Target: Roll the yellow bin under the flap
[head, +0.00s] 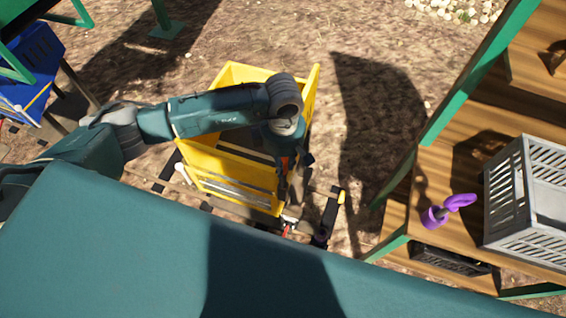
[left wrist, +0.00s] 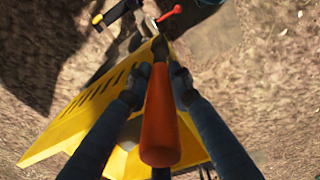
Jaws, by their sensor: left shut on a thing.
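The yellow bin (head: 225,165) stands upright on the ground in the middle of the head view. My left arm reaches across its top. My left gripper (head: 285,172) is at the bin's right near side, pointing down. In the left wrist view the gripper (left wrist: 157,88) is shut on an orange-red handle (left wrist: 160,125), with a finger on each side. The yellow bin (left wrist: 75,125) lies below it there. The handle's joint to the bin is hidden. I cannot make out the flap for certain. My right gripper is not in view.
A wooden shelf unit with a green frame (head: 440,105) stands at the right, holding a grey crate (head: 520,195) and a purple object (head: 448,210). A blue container (head: 30,75) and green framework are at the upper left. Open, mulch-covered ground (head: 280,35) lies beyond the bin.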

